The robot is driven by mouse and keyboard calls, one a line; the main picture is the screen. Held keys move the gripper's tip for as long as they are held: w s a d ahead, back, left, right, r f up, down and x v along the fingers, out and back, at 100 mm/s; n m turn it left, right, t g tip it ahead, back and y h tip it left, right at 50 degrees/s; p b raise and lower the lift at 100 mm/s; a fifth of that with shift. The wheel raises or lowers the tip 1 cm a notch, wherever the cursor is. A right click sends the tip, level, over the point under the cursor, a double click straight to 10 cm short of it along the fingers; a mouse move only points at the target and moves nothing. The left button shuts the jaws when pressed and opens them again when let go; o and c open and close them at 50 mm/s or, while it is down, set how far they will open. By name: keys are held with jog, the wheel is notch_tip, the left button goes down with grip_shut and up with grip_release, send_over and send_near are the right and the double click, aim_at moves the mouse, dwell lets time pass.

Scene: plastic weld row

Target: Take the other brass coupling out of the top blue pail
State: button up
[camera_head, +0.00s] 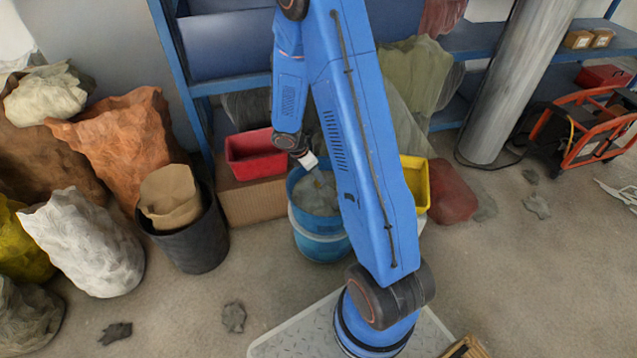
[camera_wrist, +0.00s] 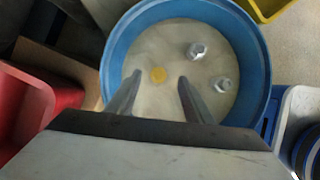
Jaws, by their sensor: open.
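The top blue pail (camera_head: 296,188) sits stacked on another blue pail in the head view. Its blue rim (camera_wrist: 262,60) fills much of the wrist view. My gripper (camera_wrist: 160,80) is open and empty above the pail. In the head view my gripper (camera_head: 308,161) is at the pail's rim.
A red bin (camera_head: 250,157) on a cardboard box stands left of the pail, and a yellow bin (camera_head: 422,185) stands right, partly behind my arm. A black bucket (camera_head: 190,245) with a paper bag is further left. Blue shelving (camera_head: 225,85) stands behind. Floor in front is mostly clear.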

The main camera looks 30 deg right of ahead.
jog(key=shift+x, duration=2.75)
jog(key=shift+w+a, duration=0.1)
jog(key=shift+a, duration=0.05)
grip_shut()
